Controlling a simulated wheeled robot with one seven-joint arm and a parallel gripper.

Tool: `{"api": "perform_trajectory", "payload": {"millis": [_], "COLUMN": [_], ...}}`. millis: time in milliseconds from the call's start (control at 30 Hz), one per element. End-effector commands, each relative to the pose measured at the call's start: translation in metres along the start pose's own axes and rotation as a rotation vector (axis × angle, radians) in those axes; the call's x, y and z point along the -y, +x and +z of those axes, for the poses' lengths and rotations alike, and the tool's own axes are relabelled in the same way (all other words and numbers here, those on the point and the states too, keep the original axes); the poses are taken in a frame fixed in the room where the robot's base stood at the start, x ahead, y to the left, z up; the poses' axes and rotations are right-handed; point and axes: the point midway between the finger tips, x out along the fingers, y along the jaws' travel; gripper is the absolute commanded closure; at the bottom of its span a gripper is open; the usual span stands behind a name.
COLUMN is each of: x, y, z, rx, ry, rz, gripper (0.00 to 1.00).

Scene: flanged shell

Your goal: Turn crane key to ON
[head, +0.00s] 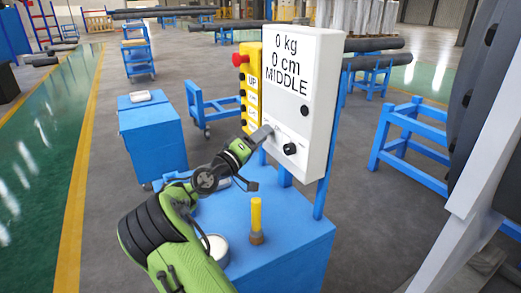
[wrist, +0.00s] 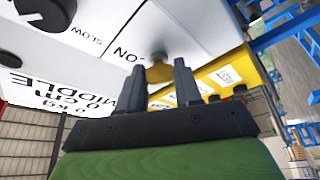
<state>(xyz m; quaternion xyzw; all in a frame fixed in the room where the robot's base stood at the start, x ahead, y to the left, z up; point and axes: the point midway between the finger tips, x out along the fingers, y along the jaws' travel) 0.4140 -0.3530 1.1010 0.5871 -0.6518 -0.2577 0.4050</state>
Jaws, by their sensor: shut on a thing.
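A white control box (head: 300,75) stands upright on the blue cabinet and reads "0 kg 0 cm MIDDLE". My gripper (head: 264,133) reaches its lower left front face. In the wrist view my gripper's two dark fingers (wrist: 159,82) stand on either side of the yellow crane key (wrist: 160,73), which sits at a round grey keyhole on the panel (wrist: 185,35). The lettering beside it appears upside down and seems to read "ON". The fingers are shut on the key. In the head view the key is hidden by my gripper, so I cannot tell its exact angle.
A black knob (head: 290,148) is just right of my gripper. A yellow pendant (head: 250,85) with a red button (head: 239,59) is left of the box. A yellow-handled tool (head: 256,220) stands on the blue cabinet (head: 290,238) below. Blue racks with dark pipes are behind.

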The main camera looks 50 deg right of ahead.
Motion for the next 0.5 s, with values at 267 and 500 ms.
{"api": "perform_trajectory", "payload": {"millis": [267, 500], "x": [0.0050, 0.0040], "y": [-0.0010, -0.0006], "z": [0.0024, 0.0018], "rx": [0.004, 0.006], "ry": [0.110, 0.145], "rz": [0.042, 0.056], "gripper": [0.96, 0.96]}}
